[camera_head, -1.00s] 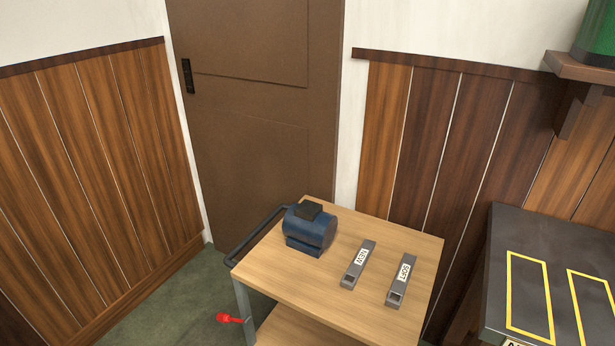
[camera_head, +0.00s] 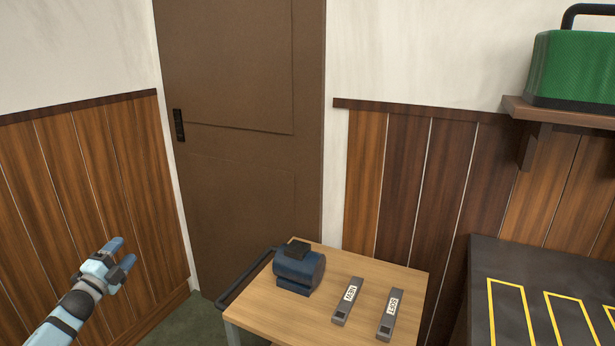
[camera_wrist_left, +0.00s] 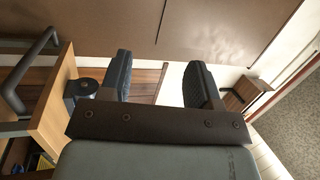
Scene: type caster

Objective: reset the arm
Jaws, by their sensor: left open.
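My left gripper (camera_head: 122,254) is raised at the lower left of the head view, in front of the wood-panelled wall. Its two blue fingers are apart with nothing between them. In the left wrist view its dark fingers (camera_wrist_left: 160,82) are also spread and empty. It is well to the left of the wooden cart (camera_head: 262,318) and touches nothing that I can see. My right gripper is not in view.
The cart carries a blue machine (camera_head: 299,270) and two grey bars, one labelled NEW (camera_head: 348,301) and one SOFT (camera_head: 391,314). A dark table (camera_head: 515,262) with yellow outlines stands right. A green case (camera_head: 570,68) sits on a shelf (camera_head: 560,113). A brown door (camera_head: 245,150) is behind.

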